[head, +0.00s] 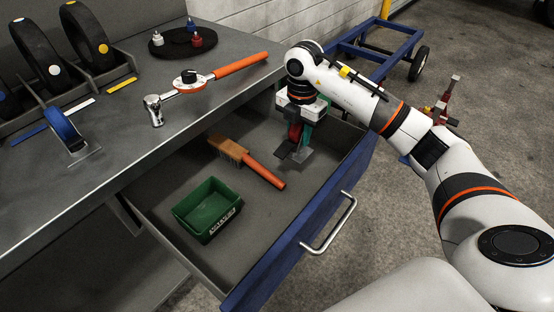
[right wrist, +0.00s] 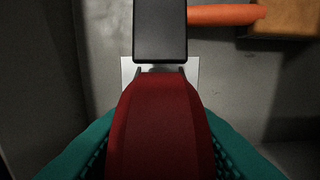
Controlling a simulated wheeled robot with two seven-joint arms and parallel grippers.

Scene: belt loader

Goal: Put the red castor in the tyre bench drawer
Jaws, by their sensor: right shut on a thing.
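The drawer (head: 262,222) of the tyre bench is pulled open, with a blue front and a silver handle. The red castor (head: 295,131) is in my right gripper (head: 302,128), inside the drawer outline at its far end. The castor's grey plate points down near the drawer floor; I cannot tell whether it touches. In the right wrist view the castor's red body (right wrist: 160,125) lies between teal fingers, with a dark block (right wrist: 160,30) and part of a pale plate beyond it. My left gripper is not in view.
The drawer also holds a brush (head: 245,160) with an orange handle and a green bin (head: 207,210). On the bench top (head: 120,180) lie a ratchet (head: 190,82), tyres and a black disc (head: 182,41). A blue trolley (head: 375,45) stands behind. The drawer's front right area is clear.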

